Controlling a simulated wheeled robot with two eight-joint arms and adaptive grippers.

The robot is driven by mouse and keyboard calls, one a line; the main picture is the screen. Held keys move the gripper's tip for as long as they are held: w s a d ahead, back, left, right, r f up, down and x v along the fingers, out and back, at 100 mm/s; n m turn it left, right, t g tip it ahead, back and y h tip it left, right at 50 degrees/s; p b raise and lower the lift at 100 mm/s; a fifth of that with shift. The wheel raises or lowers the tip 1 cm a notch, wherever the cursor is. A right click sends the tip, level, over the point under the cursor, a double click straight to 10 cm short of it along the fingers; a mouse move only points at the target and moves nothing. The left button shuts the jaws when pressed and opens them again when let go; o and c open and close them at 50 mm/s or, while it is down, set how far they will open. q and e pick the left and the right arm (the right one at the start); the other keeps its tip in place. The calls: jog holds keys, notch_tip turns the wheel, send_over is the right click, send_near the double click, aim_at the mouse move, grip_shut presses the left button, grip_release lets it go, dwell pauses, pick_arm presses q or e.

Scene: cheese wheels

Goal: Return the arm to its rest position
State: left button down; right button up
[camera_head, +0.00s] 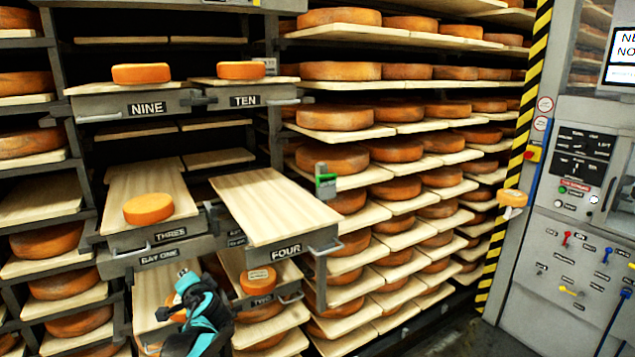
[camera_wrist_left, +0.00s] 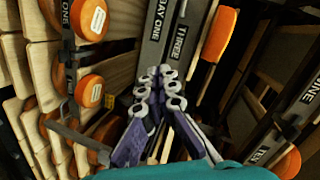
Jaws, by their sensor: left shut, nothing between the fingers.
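My left arm enters the head view from below, and its left gripper (camera_head: 185,276) is just in front of the lower drawers, below the label BAY ONE. The gripper is shut and empty. In the left wrist view the closed fingers (camera_wrist_left: 165,78) lie in front of the drawer front marked BAY ONE and THREE (camera_wrist_left: 158,45). I cannot tell whether they touch it. My right gripper does not show.
Drawer THREE (camera_head: 171,236) holds an orange cheese wheel (camera_head: 148,208). Drawer FOUR (camera_head: 287,250) sticks out with a bare board (camera_head: 270,203). Cheese wheels sit on drawers NINE (camera_head: 150,107) and TEN (camera_head: 245,101). A control cabinet (camera_head: 560,235) stands at right.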

pick_arm(q)
jog(key=s+d+f+n+g+h, duration=0.1)
jog(key=s+d+f, duration=0.3)
jog(key=s, duration=0.6)
jog(key=s+d+f+n+g+h, duration=0.2)
jog(key=s+d, duration=0.5)
jog(key=s, duration=0.4)
jog(key=s+d+f+n+g+h, duration=0.2)
jog(key=s+d+f+h, duration=0.3)
jog(key=s, duration=0.6)
jog(key=shift+s+d+f+n, duration=0.2)
jog(key=shift+d+f+n, duration=0.3)
jog(key=shift+f, duration=0.35)
